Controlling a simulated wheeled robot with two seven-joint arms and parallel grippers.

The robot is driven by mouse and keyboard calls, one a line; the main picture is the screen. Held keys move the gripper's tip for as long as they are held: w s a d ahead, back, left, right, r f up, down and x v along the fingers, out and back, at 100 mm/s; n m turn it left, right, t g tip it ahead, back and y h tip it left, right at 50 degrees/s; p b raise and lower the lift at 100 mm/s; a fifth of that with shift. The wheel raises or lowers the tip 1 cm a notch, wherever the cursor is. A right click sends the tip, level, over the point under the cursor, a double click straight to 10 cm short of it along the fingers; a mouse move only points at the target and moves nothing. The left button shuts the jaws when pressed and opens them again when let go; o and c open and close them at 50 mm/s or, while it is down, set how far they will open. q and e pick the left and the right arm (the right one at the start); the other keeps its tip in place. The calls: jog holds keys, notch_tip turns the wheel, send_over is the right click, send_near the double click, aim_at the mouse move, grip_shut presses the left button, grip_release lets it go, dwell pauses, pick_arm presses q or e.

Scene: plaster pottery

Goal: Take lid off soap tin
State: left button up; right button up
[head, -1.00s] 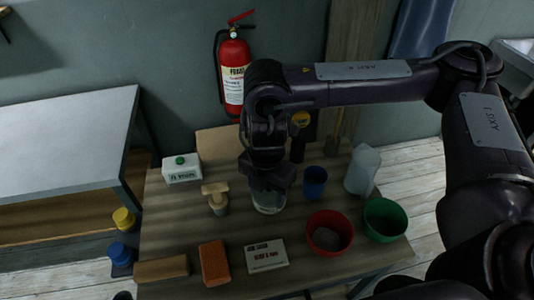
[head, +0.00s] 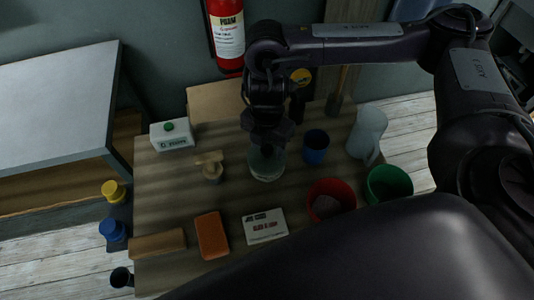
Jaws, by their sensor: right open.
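The round, pale grey-green tin (head: 267,169), which looks like the soap tin, stands upright on the wooden table (head: 170,215). My right gripper (head: 268,147) points down directly over the tin, with its open fingers at or just above the top. The gripper hides much of the top, so I cannot tell whether the fingers touch the lid or where the lid's edge is. My left gripper is not in view.
Close by are a blue cup (head: 315,147), a wooden-handled brush (head: 211,166), a red bowl (head: 330,198), a green bowl (head: 389,184) and a translucent jug (head: 367,133). A white carton (head: 172,136), a labelled box (head: 265,226) and an orange block (head: 212,235) also stand there.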

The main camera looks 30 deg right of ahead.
jog(key=shift+f, duration=0.7)
jog(key=c, duration=1)
jog(key=shift+r, duration=0.1)
jog(key=shift+c, duration=0.2)
